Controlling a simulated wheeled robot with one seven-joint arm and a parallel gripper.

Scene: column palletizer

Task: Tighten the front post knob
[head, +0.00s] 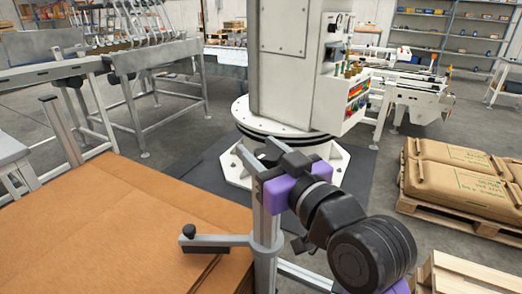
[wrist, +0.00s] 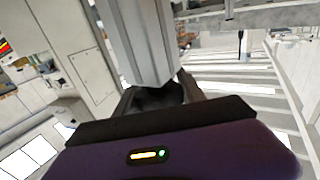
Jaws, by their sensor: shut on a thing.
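The front grey metal post (head: 264,215) stands upright at the near corner of the brown cardboard stack (head: 110,215). My gripper (head: 268,154) is at the top of this post, its purple body just to the right. Its dark jaws (wrist: 158,97) are closed on a dark part at the post, which I take to be the front post knob; the jaws hide most of it. The post also fills the middle of the wrist view (wrist: 140,40). A small black ball knob (head: 189,231) sits on a horizontal arm from the post's collar, apart from my gripper.
A white palletizer column (head: 295,75) on a round base stands behind the post. Brown sacks on a pallet (head: 455,170) lie at the right. A second grey post (head: 62,132) stands at the stack's far left corner, near conveyors. Some floor is clear between.

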